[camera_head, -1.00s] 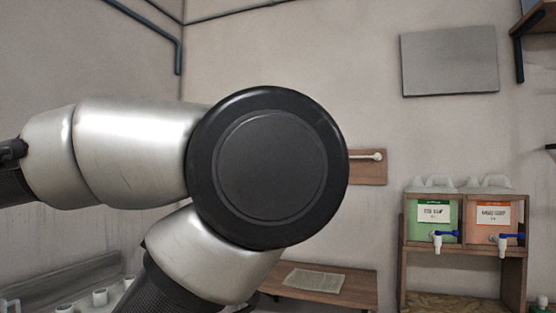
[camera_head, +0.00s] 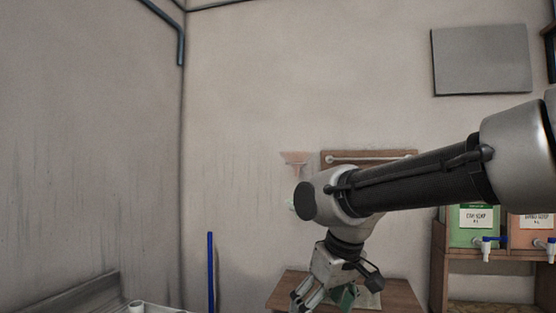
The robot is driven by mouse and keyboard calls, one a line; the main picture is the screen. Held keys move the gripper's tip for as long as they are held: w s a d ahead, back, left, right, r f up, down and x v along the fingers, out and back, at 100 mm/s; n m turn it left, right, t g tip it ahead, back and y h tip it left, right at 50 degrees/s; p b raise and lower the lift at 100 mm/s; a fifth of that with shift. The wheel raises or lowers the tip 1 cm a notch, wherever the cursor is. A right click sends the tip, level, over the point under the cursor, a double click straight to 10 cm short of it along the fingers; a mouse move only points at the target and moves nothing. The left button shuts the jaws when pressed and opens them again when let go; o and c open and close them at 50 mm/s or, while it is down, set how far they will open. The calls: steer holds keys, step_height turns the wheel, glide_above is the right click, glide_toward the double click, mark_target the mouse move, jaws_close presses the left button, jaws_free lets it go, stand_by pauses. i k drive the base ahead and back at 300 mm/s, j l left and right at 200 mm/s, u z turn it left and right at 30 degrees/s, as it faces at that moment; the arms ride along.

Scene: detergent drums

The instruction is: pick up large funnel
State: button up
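My gripper (camera_head: 336,292) hangs at the end of my arm, low in the picture over a small wooden table. Its fingers look spread apart. A small dark green piece (camera_head: 345,296) shows between or behind the fingers; I cannot tell what it is or whether they touch it. No large funnel can be made out for sure. A faint pinkish funnel-like shape (camera_head: 296,162) shows on the back wall, above and left of my gripper; I cannot tell if it is a solid thing or a mark. A pale green bit (camera_head: 290,205) peeks out behind my wrist, mostly hidden.
The wooden table (camera_head: 404,295) bears a paper sheet (camera_head: 370,299). A wall board with a rail (camera_head: 370,157) is above it. A shelf with a green soap box (camera_head: 474,229) and an orange one (camera_head: 531,230) stands right. A blue pole (camera_head: 211,270) is left.

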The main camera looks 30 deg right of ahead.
mark_target(291, 155)
steer(key=z, duration=0.85)
